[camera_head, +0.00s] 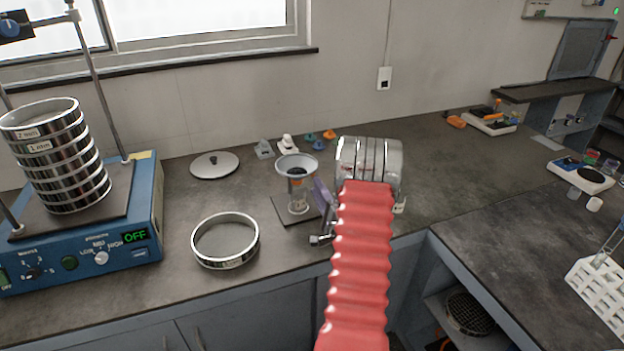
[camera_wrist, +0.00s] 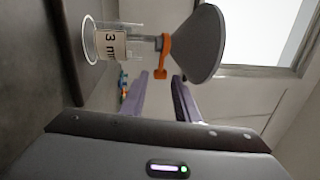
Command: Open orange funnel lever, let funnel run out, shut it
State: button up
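The pale funnel (camera_head: 296,163) stands on a dark base plate (camera_head: 281,208), with dark matter in its bowl. In the wrist view the picture lies on its side, and the grey funnel cone (camera_wrist: 205,44) is at the right. The orange lever (camera_wrist: 161,60) is on its stem and points crosswise to it, towards my gripper. A clear beaker (camera_wrist: 117,48) marked "3 mm" is under the stem; it also shows in the head view (camera_head: 298,199). My gripper (camera_wrist: 160,82) is open, its purple fingertips either side of the lever's free end in the picture. Contact is not visible.
A sieve shaker (camera_head: 90,235) reading OFF carries a sieve stack at the left. A sieve ring (camera_head: 203,257) and a round lid (camera_head: 214,165) lie beside the funnel. Small coloured items (camera_head: 310,137) stand behind it.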

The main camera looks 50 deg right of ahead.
jog(key=x, duration=0.5)
jog(key=shift+w+d+r, duration=0.1)
jog(key=shift+w+d, duration=0.1)
jog(key=shift+w, duration=0.1)
jog(key=shift+c, duration=0.6)
grip_shut()
